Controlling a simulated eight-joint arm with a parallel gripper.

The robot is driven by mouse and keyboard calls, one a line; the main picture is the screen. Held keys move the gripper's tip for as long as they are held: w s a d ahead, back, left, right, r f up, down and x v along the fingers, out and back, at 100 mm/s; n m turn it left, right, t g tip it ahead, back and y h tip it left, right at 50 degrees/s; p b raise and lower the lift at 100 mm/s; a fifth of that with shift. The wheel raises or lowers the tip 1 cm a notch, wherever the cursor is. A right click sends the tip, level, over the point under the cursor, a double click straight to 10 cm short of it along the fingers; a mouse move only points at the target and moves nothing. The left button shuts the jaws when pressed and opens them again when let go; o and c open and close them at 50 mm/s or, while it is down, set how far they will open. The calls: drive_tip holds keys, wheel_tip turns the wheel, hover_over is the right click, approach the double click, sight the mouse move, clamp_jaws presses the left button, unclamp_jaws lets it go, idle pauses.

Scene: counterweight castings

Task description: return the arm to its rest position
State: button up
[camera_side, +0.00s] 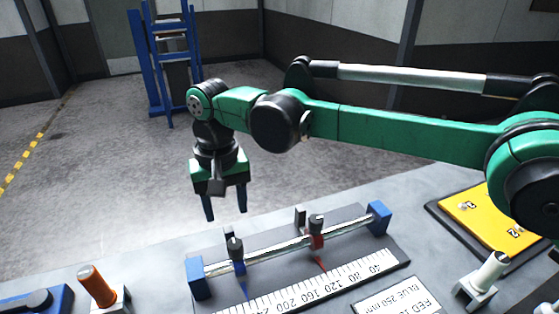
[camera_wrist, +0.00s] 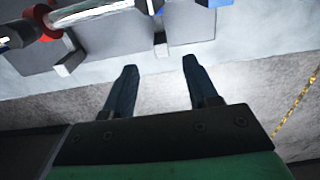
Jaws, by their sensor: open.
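My gripper (camera_side: 225,205) hangs at the end of my green and black arm, fingers pointing down, just beyond the far edge of the grey bench. Its two dark blue fingers are apart with nothing between them. In the wrist view the gripper (camera_wrist: 158,75) also shows open and empty, with the bench edge and the concrete floor behind the fingers. The arm reaches in from the right of the side view, over the bench. No marker of a rest position can be told in the frames.
On the bench (camera_side: 150,255) stands a rail fixture with blue end blocks (camera_side: 199,279), a blue slider (camera_side: 237,265), a red slider (camera_side: 317,240) and a scale (camera_side: 325,285). A yellow plate (camera_side: 485,222), a white-handled piece (camera_side: 488,272) and an orange-handled piece (camera_side: 97,286) stand around it. A blue rack (camera_side: 165,60) stands behind.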

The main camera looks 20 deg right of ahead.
drive_tip(key=s+d+r+t+y, duration=0.1)
drive_tip(key=d+r+t, duration=0.1)
drive_tip(key=d+r, duration=0.35)
drive_tip(key=s+d+r+t, duration=0.1)
drive_tip(key=d+r, duration=0.2)
drive_tip(key=d, duration=0.6)
drive_tip(key=s+d+f+t+h, duration=0.1)
drive_tip(key=s+d+f+t, duration=0.3)
drive_tip(key=s+d, duration=0.6)
drive_tip(key=d, duration=0.3)
drive_tip(key=shift+d+f, duration=0.15)
drive_tip(key=shift+s, duration=0.1)
